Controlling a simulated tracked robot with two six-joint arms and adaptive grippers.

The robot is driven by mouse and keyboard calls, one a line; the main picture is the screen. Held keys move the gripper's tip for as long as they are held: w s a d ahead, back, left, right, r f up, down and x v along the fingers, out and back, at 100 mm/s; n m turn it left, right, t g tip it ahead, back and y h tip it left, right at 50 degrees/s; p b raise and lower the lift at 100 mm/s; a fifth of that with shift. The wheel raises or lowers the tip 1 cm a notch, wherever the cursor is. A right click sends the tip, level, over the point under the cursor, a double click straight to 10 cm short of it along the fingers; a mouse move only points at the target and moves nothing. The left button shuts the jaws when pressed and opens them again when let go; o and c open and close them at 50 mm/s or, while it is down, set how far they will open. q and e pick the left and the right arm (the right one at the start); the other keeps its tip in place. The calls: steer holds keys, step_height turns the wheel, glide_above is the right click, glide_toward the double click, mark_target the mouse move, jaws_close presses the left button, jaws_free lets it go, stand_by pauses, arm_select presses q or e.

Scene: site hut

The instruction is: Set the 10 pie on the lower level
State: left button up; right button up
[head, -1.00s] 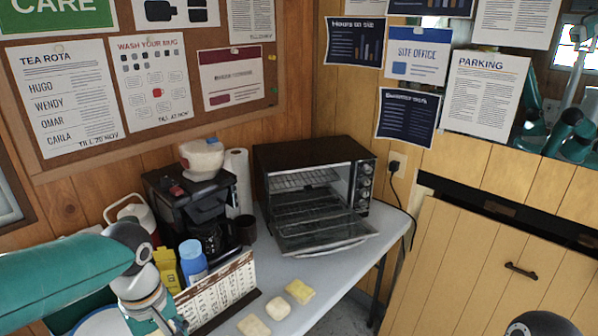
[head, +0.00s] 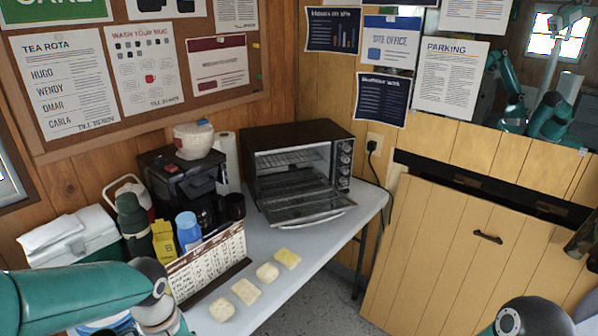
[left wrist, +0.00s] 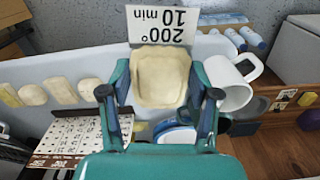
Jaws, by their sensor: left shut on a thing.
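In the left wrist view a pale, squarish pie (left wrist: 158,88) is between the fingers of my left gripper (left wrist: 159,70), which is shut on it. A white card (left wrist: 162,22) reading "200° 10 min", upside down, shows just beyond the pie. In the head view my left wrist is at the lower left and its fingers are below the frame. The oven (head: 305,132) stands on the table with its door (head: 310,207) lowered open. Racks (head: 292,160) show at two levels, with no pie visible on them. My right gripper is not in view.
Several pale pies lie in a row on the white table (head: 300,235), the nearest to the oven being a yellow one (head: 287,258). A printed board (head: 207,262) stands behind them. A coffee maker (head: 180,180) is left of the oven. A white mug (left wrist: 230,82) shows in the wrist view.

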arm_select(q)
steer(key=w+d+f+m, duration=0.3)
steer(key=w+f+m, duration=0.3)
steer(key=f+m, duration=0.2)
steer(key=shift+d+f, duration=0.15)
steer(key=shift+d, duration=0.05)
steer(key=shift+d, duration=0.2)
steer(key=shift+s, duration=0.1)
